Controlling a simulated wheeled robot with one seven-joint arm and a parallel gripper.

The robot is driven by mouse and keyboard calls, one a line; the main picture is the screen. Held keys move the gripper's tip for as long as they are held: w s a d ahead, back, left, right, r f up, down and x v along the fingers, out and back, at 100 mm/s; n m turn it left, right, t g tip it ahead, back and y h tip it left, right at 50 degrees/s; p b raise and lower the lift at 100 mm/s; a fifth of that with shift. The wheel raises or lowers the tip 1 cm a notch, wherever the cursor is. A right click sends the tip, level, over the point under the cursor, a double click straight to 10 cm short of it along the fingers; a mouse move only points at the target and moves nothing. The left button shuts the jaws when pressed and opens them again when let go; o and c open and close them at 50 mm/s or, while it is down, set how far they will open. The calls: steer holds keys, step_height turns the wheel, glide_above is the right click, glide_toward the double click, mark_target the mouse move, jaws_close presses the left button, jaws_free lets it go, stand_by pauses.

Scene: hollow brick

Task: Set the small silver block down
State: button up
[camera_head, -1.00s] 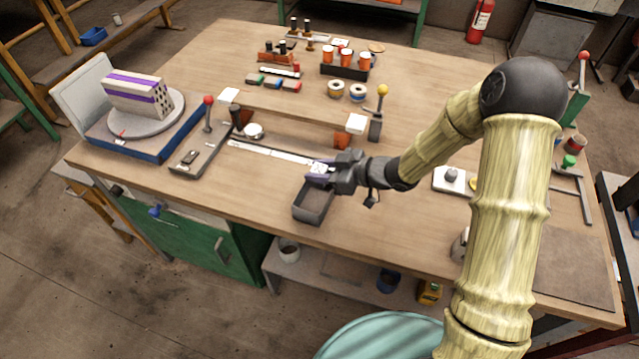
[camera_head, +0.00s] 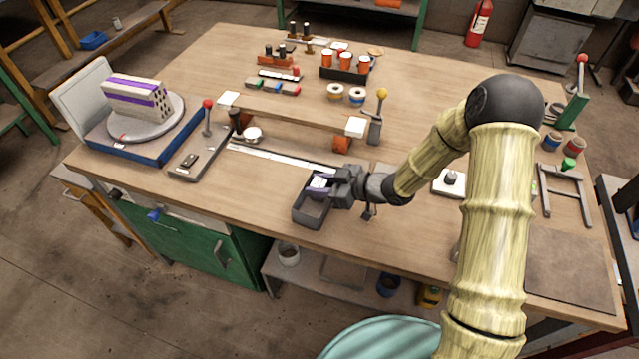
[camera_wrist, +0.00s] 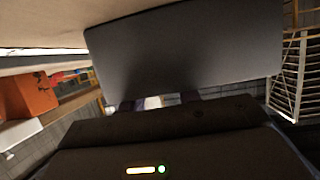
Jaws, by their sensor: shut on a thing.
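The small silver block (camera_head: 320,182) sits between the fingertips of my gripper (camera_head: 324,187), which is shut on it. The gripper reaches in from the right, at the far part of a dark grey open tray (camera_head: 308,221). The block appears at or just inside the tray's rim; I cannot tell whether it touches the floor of the tray. In the wrist view, a pale bit of the block (camera_wrist: 155,102) shows between the fingertips, and a large grey surface, likely a tray wall, fills the top. The near part of the tray looks empty.
A long pale metal strip (camera_head: 270,155) lies just behind the tray. A grey plate with a red-knobbed lever (camera_head: 207,118) is to the left. A yellow-knobbed lever (camera_head: 381,96) stands behind the gripper. The bench (camera_head: 240,190) is bare left of the tray.

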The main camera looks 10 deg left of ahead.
steer(key=o, duration=0.9)
steer(key=shift+d+r, duration=0.1)
steer(key=v, duration=1.1)
steer(key=shift+d, duration=0.4)
steer(key=shift+r, duration=0.1)
